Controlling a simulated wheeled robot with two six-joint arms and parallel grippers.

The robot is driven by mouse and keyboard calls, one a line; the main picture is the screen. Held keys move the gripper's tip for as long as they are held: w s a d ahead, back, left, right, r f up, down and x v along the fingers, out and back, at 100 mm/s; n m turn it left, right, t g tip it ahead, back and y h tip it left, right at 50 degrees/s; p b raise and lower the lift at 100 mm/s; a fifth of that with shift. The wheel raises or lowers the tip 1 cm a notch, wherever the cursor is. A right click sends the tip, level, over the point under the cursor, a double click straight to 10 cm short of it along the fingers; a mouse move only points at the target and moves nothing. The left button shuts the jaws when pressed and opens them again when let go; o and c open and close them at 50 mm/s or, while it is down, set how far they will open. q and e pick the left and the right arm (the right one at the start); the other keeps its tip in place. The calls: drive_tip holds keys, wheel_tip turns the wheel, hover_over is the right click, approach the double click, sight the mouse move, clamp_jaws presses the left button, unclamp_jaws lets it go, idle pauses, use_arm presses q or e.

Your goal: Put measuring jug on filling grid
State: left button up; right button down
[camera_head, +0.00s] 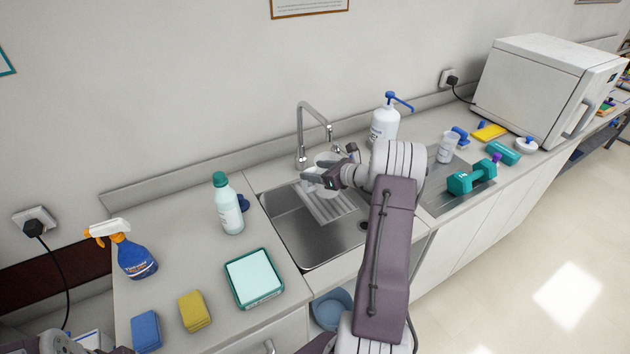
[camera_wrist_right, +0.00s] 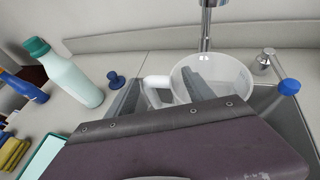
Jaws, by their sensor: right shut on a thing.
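The measuring jug (camera_wrist_right: 228,74) is whitish and translucent, with a white handle (camera_wrist_right: 156,82) on its left in the right wrist view. My right gripper (camera_wrist_right: 160,88) is shut on the handle, with one finger on each side. In the head view the jug (camera_head: 325,158) is partly hidden by my right gripper (camera_head: 328,178), near the tap and over the back of the sink. The filling grid (camera_head: 332,210) is a ribbed metal rack in the sink, just below the jug in the picture. Whether the jug touches it cannot be told. My left gripper's fingers do not show.
The steel sink (camera_head: 295,240) has a tall tap (camera_head: 300,135) behind it. A teal-capped bottle (camera_head: 228,208) stands left of it, a pump bottle (camera_head: 384,125) right. A teal tray (camera_head: 254,278) lies front left. A clear cup (camera_head: 446,148) and teal dumbbell (camera_head: 472,178) are at right.

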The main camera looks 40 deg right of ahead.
drive_tip(key=shift+w+a+f, duration=0.1)
drive_tip(key=shift+a+f, duration=0.05)
wheel_tip(320, 180, down, 4)
drive_tip(key=shift+f, duration=0.15)
drive_tip(key=shift+c, duration=1.8)
unclamp_jaws()
drive_tip(key=b+v, duration=0.1)
drive_tip(key=v, duration=1.1)
